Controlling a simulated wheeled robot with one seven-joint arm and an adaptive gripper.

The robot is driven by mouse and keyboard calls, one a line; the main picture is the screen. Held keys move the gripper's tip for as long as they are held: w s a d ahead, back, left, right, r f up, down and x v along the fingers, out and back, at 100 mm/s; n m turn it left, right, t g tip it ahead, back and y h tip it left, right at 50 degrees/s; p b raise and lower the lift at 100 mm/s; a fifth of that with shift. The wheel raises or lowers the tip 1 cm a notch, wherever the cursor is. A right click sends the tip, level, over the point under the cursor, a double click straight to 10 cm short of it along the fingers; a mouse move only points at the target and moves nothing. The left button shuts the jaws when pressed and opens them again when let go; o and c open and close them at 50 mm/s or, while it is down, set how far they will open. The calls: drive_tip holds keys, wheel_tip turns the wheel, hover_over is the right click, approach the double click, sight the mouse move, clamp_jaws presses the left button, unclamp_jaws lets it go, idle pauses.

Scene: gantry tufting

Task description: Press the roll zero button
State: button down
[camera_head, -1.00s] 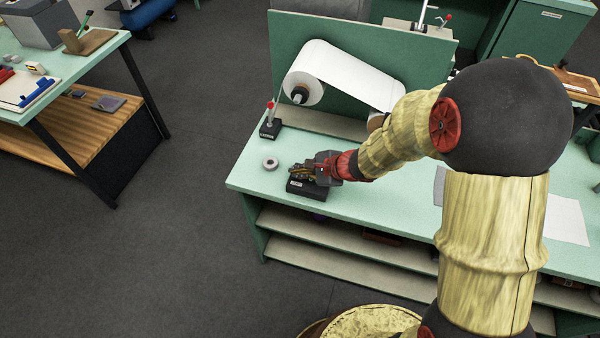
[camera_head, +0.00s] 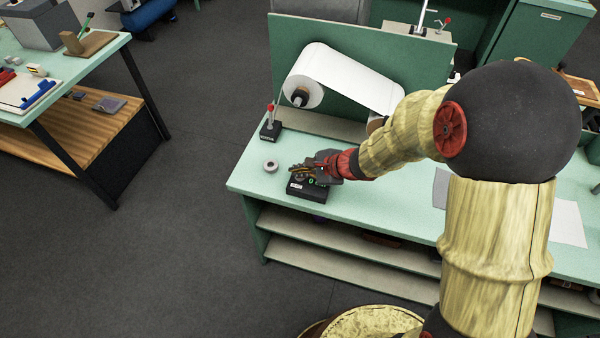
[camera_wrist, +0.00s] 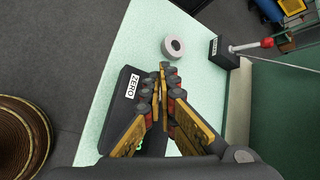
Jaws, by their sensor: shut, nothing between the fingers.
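A black box (camera_head: 307,194) sits near the front left of the green table, with a white label on its front left. In the wrist view the label (camera_wrist: 132,86) reads ZERO on the box (camera_wrist: 116,112). Lit green characters (camera_head: 312,182) show on the box top; in the wrist view they are mostly behind the fingers. My gripper (camera_head: 297,168) is shut and empty, reaching in from the right over the box. Its fingertips (camera_wrist: 163,70) lie beyond the label in the wrist view. I cannot make out the button or tell whether the fingertips touch anything.
A grey ring (camera_head: 271,165) lies left of the box. A small black block with a red-tipped lever (camera_head: 270,129) stands behind it. A white paper roll (camera_head: 303,90) is mounted at the back. White sheets (camera_head: 567,222) lie on the table's right.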

wheel_tip(320, 180, up, 5)
drive_tip(key=p, duration=0.3)
drive_tip(key=shift+r, duration=0.1)
idle(0.4)
drive_tip(key=s+d+r+n+g+h, duration=0.1)
drive_tip(key=s+r+n+g, duration=0.1)
drive_tip(key=s+n, duration=0.45)
drive_tip(key=s+d+r+n+g, duration=0.1)
drive_tip(key=s+r+n+g, duration=0.2)
drive_tip(key=s, duration=0.7)
drive_tip(key=s+d+r+n+t+h, duration=0.2)
drive_tip(key=s+d+r+n+h, duration=0.1)
drive_tip(key=d+r, duration=0.4)
drive_tip(key=s+d+r+n+t+h+b, duration=0.1)
drive_tip(key=s+d+r+n+t+h, duration=0.2)
drive_tip(key=s+d+r, duration=0.3)
drive_tip(key=shift+s+d+r+n, duration=0.25)
drive_tip(key=shift+d+r+n, duration=0.35)
drive_tip(key=shift+d, duration=0.3)
